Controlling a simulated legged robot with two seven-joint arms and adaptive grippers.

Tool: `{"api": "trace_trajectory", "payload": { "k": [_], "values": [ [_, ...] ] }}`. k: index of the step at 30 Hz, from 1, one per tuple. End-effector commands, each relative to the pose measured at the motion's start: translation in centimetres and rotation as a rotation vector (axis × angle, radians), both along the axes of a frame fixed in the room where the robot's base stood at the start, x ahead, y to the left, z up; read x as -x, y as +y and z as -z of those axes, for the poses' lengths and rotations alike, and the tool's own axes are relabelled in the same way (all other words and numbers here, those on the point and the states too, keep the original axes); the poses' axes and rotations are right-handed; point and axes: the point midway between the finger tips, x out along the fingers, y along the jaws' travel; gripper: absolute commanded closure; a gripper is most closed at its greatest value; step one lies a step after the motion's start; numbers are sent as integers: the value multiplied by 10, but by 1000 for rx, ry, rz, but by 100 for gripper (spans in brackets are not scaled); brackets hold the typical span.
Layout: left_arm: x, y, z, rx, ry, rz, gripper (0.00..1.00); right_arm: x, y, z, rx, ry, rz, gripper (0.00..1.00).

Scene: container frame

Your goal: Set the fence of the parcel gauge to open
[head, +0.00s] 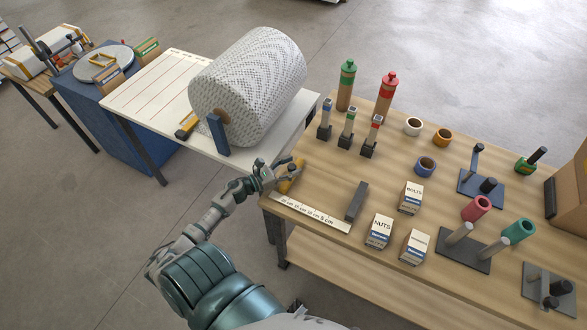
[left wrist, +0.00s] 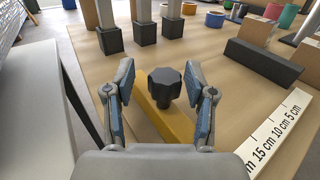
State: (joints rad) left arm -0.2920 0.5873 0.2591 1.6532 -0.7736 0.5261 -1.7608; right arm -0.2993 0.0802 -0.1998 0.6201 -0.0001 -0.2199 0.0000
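The parcel gauge lies along the near left edge of the wooden bench, with a white scale strip (head: 310,212) marked in cm and a dark block (head: 357,200) at its 5 cm end. A yellow bar (head: 292,180), which looks like its fence, lies beyond the 20 cm end. In the left wrist view the yellow bar (left wrist: 172,124) carries a dark lobed knob (left wrist: 165,87). My left gripper (head: 284,170) is open at the bar. In the left wrist view its fingers (left wrist: 159,80) are on either side of the knob with gaps. My right gripper is not in view.
Three dark-based posts (head: 349,130) stand behind the gauge. Small cartons (head: 380,231) stand right of it. A white table (head: 155,88) with a big patterned roll (head: 255,85) adjoins at left. Bare wood (head: 320,172) lies between posts and scale.

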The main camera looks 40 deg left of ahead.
Motion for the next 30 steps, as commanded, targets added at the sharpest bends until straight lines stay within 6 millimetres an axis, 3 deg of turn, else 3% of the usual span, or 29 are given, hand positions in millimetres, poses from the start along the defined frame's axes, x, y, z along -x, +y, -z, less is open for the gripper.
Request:
{"api": "trace_trajectory", "payload": {
  "k": [11,24,30],
  "values": [
    [7,-2,3,-1,7,2,41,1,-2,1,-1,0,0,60],
    [91,36,6,5,7,0,41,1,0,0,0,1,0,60],
    [111,45,5,5,3,0,41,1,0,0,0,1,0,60]
  ]
}}
